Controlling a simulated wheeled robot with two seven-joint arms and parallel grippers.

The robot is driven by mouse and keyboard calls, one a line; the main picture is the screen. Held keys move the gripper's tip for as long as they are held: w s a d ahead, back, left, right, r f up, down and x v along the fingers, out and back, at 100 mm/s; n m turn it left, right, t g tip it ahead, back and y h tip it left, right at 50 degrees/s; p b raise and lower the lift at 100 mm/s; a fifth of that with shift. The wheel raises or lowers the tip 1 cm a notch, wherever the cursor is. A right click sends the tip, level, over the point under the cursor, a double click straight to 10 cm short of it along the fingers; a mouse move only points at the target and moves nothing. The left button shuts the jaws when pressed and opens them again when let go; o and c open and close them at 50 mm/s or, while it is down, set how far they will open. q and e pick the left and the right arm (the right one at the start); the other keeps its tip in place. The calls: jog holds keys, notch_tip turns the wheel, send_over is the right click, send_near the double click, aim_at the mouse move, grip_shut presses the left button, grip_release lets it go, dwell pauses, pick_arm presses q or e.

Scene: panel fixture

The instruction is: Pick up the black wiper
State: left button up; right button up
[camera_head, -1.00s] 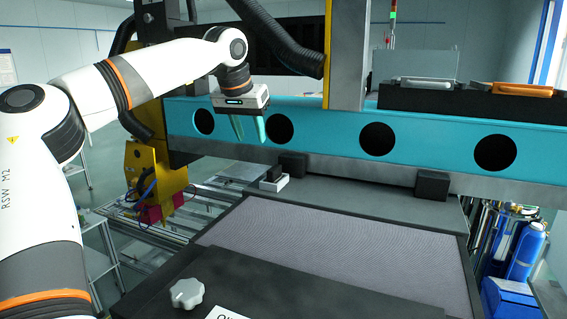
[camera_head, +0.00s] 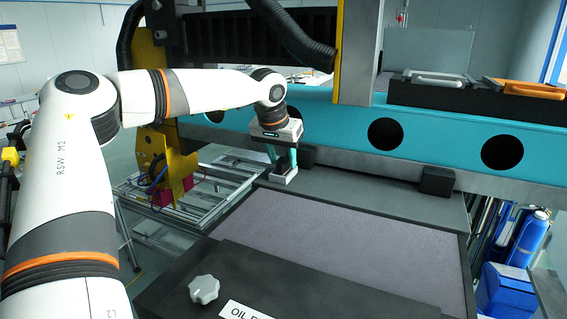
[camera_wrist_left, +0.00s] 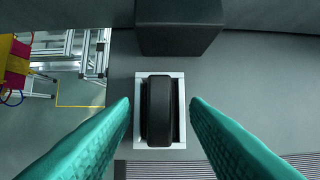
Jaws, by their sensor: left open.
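The black wiper (camera_wrist_left: 159,111) sits in a white rectangular holder (camera_wrist_left: 159,145) on the grey ledge, seen from above in the left wrist view. My left gripper (camera_wrist_left: 159,110) is open, with one teal finger on each side of the wiper and holder. In the head view my left gripper (camera_head: 283,160) points down at the white holder (camera_head: 284,178), and its fingers hide the wiper there. I cannot tell from these views how far the fingertips are above the ledge. My right gripper is not in view.
A black block (camera_wrist_left: 178,27) stands just beyond the holder. Another black block (camera_head: 436,180) is further right along the teal beam (camera_head: 340,125). The grey mesh panel (camera_head: 340,235) lies in front, with a black cover and white knob (camera_head: 204,289) nearer.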

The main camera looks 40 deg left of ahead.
pick_arm(q)
jog(key=shift+w+a+f, duration=0.15)
jog(key=shift+w+f, duration=0.05)
jog(key=shift+f, duration=0.3)
jog(key=shift+r, duration=0.1)
grip_shut()
